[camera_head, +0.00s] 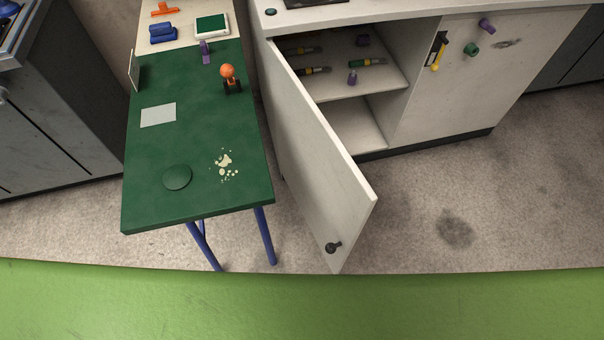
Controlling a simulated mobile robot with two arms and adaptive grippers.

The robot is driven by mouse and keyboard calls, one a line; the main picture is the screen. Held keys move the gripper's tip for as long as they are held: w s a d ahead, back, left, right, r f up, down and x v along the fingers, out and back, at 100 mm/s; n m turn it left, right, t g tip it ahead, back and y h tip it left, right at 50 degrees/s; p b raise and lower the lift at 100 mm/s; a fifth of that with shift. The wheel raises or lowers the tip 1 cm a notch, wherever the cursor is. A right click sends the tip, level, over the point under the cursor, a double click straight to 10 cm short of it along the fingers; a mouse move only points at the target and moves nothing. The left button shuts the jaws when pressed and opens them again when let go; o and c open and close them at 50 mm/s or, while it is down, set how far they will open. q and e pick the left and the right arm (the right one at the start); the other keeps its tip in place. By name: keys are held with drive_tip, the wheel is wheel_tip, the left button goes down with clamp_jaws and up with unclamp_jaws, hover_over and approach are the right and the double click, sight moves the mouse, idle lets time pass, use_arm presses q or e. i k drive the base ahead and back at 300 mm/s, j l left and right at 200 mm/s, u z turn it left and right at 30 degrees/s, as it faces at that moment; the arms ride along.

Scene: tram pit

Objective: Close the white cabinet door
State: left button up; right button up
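The white cabinet (440,95) stands at the upper middle and right. Its white door (320,165) is hinged at the left side and stands wide open, reaching out toward me. A dark round knob (333,247) sits near the door's lower free corner. Inside the cabinet, a shelf (375,85) holds several flashlight-like tools and small purple items. Neither of my grippers shows in the head view.
A green-topped table (185,130) with blue legs stands just left of the door. It holds an orange ball on a dark stand (229,78) and a green disc (177,177). The floor (440,200) right of the door is clear. A green surface (300,305) spans the bottom.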

sight(335, 199)
drive_tip(key=k+j+z, duration=0.1)
drive_tip(key=k+j, duration=0.25)
drive_tip(key=k, duration=0.2)
drive_tip(key=k+j, duration=0.35)
drive_tip(key=k, duration=0.2)
drive_tip(key=i+z, duration=0.05)
